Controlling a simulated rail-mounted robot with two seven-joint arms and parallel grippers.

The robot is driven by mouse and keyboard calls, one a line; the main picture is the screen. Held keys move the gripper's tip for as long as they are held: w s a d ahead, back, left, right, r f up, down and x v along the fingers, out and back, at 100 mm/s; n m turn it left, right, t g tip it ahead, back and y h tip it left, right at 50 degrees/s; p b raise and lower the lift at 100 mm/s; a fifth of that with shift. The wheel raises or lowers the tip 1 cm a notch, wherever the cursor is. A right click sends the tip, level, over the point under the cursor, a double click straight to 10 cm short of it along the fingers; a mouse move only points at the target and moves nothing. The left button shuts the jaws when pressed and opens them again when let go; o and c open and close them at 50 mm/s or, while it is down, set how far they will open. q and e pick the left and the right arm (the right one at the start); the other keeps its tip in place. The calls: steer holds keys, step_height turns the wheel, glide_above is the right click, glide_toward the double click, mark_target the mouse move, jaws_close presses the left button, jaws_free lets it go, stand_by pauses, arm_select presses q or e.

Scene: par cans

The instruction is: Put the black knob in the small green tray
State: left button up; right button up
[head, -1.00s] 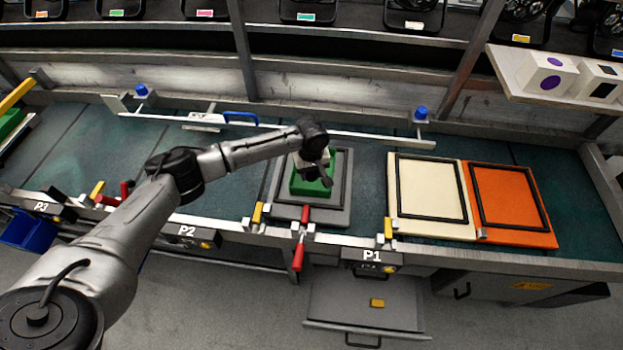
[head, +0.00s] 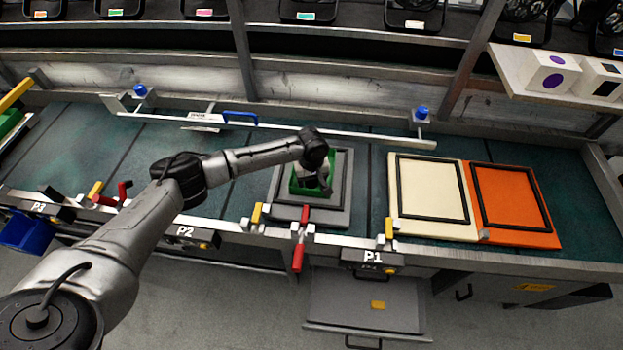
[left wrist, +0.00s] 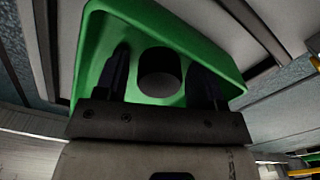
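The small green tray (head: 298,186) sits on a grey, dark-framed pad on the bench behind the P1 label. In the left wrist view the tray (left wrist: 95,50) fills the upper middle. The black knob (left wrist: 160,72) is inside the tray's outline, a short dark cylinder. My left gripper (left wrist: 163,80) is over the tray, with one finger on each side of the knob. Green shows between each finger and the knob, so the gripper is open. In the head view my left gripper (head: 318,180) covers much of the tray, and the knob cannot be made out there. My right gripper is not in view.
A cream panel (head: 405,222) and an orange panel (head: 545,240) with black frames lie to the right. A red-handled clamp (head: 298,257) stands at the bench's front edge. A long metal rail (head: 350,134) runs behind the tray. An open drawer (head: 350,300) is below.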

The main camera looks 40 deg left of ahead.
arm_select(q)
steer(key=shift+o, duration=0.3)
steer(key=shift+r, duration=0.15)
step_height(320, 180, up, 12)
steer(key=p, duration=0.3)
stand_by(0.5)
